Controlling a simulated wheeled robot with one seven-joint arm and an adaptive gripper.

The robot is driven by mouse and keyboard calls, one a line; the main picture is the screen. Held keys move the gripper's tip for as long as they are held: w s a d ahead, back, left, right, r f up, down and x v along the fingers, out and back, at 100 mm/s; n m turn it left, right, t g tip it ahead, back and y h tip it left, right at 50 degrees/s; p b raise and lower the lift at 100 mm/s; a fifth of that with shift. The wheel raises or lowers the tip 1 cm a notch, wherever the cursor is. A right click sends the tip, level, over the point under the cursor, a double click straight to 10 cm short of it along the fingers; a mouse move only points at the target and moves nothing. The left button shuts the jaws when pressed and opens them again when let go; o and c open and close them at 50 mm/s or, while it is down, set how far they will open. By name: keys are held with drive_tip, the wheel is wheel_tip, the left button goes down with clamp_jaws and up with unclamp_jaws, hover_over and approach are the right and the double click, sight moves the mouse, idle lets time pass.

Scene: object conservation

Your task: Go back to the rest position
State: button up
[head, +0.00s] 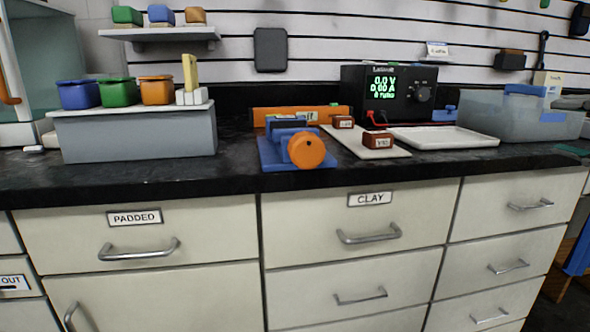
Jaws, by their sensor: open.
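My gripper and arm do not show in the head view. The black counter (225,175) runs across the view above cream drawers. A drawer labelled PADDED (140,240) is at the left and a drawer labelled CLAY (365,232) is in the middle; both look shut. A blue device with an orange round knob (306,150) sits near the counter's front edge. Two small brown-red labelled blocks, one at the back (343,122) and one in front (378,141), rest on a pale board (393,153).
A grey box (135,135) carries blue, green and orange bins. A black power supply (388,93), a white tray (450,137) and a clear bin (500,117) stand at the right. A shelf (160,34) hangs at upper left. The counter's front strip is mostly clear.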

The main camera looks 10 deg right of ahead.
drive_tip(key=a+f+n+g+y, duration=0.2)
drive_tip(key=a+f+g+y, duration=0.1)
drive_tip(key=a, duration=0.6)
drive_tip(key=a+f+n+g+y, duration=0.2)
drive_tip(key=a+n+g+y, duration=0.1)
drive_tip(key=a, duration=0.6)
drive_tip(key=a+f+n+g+y, duration=0.2)
drive_tip(key=a+f+g, duration=0.1)
drive_tip(key=a, duration=0.7)
drive_tip(key=s+a+f+n+g, duration=0.3)
drive_tip(key=s+a+f+g, duration=0.2)
drive_tip(key=a, duration=0.2)
drive_tip(key=s+d+f+n+g+h+p, duration=0.1)
drive_tip(key=s+f+n+g+h, duration=0.1)
drive_tip(key=s+f+h, duration=0.3)
drive_tip(key=s+d+f+n+g+h, duration=0.1)
drive_tip(key=s+f+n+h, duration=0.2)
drive_tip(key=s, duration=0.4)
wheel_tip(320, 180, up, 40)
drive_tip(key=t+p, duration=0.3)
drive_tip(key=p, duration=3.5)
drive_tip(key=shift+f+t, duration=0.15)
drive_tip(key=shift+t, duration=0.15)
